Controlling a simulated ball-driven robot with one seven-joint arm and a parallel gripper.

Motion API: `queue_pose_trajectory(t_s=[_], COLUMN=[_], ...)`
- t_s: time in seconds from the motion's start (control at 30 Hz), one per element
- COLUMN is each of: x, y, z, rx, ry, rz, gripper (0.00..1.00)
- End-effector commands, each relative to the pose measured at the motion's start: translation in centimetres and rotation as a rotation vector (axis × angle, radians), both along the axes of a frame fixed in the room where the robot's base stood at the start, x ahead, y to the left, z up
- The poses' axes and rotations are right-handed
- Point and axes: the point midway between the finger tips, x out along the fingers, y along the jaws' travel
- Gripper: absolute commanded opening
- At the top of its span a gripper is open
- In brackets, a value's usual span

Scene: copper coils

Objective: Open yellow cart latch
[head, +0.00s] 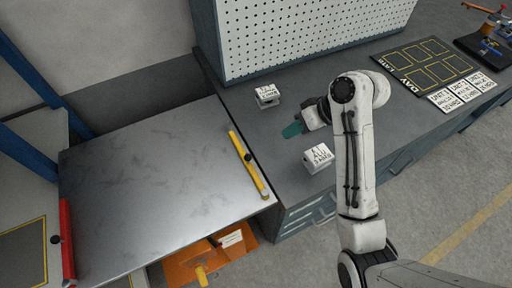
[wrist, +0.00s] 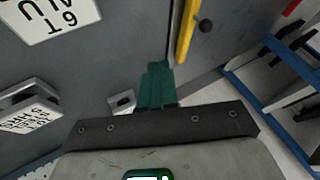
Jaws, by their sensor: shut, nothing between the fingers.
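The yellow latch (head: 239,146) is a long flat bar with a black knob, lying along the right edge of the grey metal cart top (head: 150,185), beside the workbench. In the wrist view the yellow latch (wrist: 184,35) runs near the top centre, with its black knob on its right side. My gripper (head: 293,129) has teal fingers and is over the bench, to the right of the latch and apart from it. In the wrist view my gripper (wrist: 156,70) points toward the latch, its fingers shut and empty.
Two white labelled blocks, one behind (head: 267,95) and one in front (head: 318,157), stand on the bench (head: 290,180) either side of my gripper. A white pegboard (head: 300,35) rises behind. A red latch (head: 67,240) is on the cart's left edge. An orange bin (head: 185,268) sits below.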

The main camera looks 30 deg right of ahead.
Motion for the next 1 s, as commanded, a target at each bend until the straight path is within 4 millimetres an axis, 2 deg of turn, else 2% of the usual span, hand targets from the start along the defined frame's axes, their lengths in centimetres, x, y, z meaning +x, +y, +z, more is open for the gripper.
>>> queue_pose_trajectory(t_s=[0.17,0.6,0.8,1.0], x=[0.5,3.7,3.7,3.7], y=[0.8,4.8,7.5,8.6], z=[-1.3,-8.0,-7.8,-7.9], rx=[0.000,0.000,-0.001,-0.001], ry=[0.004,0.004,0.001,0.001], rz=[0.003,0.003,0.002,0.000], gripper=[0.00,0.00,0.00,0.00])
